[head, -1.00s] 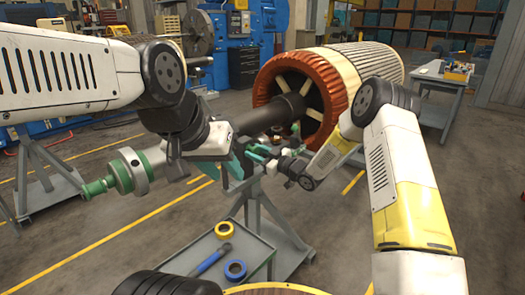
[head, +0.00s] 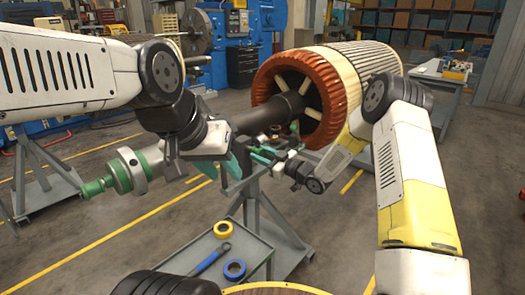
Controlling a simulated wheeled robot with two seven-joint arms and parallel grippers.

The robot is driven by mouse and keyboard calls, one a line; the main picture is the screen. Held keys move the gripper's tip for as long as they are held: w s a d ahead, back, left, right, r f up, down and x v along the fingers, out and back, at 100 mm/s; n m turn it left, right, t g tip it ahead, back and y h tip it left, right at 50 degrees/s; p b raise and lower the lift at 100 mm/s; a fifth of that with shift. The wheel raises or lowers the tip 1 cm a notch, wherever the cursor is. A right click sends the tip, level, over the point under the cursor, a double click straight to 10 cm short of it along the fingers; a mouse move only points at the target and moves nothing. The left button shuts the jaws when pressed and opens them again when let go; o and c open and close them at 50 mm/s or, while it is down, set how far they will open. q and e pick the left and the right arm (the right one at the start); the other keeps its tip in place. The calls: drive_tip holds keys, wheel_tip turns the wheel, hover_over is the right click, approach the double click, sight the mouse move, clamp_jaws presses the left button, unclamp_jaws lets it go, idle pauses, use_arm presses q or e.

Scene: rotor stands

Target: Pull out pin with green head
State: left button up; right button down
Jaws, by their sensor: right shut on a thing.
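My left gripper (head: 222,168) has teal fingers spread apart with nothing seen between them, just in front of the dark rotor shaft. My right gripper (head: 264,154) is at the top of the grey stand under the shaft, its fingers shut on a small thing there. Green shows at its fingertips, and I take this to be the green-headed pin (head: 259,158). The pin is mostly hidden by the fingers, and I cannot tell how far it sits in the stand.
The rotor shaft (head: 262,119) runs from the copper-wound rotor (head: 338,95) to a green end piece (head: 125,172) at left. The stand's lower tray (head: 262,250) holds yellow tape (head: 223,229), blue tape (head: 235,270) and a blue-handled tool (head: 208,262). A side table (head: 440,78) stands at back right.

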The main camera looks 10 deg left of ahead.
drive_tip(key=shift+d+f, duration=0.1)
drive_tip(key=shift+d, duration=0.05)
drive_tip(key=c, duration=0.9)
unclamp_jaws()
drive_tip(key=shift+s, duration=0.1)
drive_tip(key=shift+c, duration=0.2)
drive_tip(key=shift+d, duration=0.15)
drive_tip(key=v, duration=0.7)
drive_tip(key=shift+s+d, duration=0.2)
drive_tip(key=shift+d, duration=0.1)
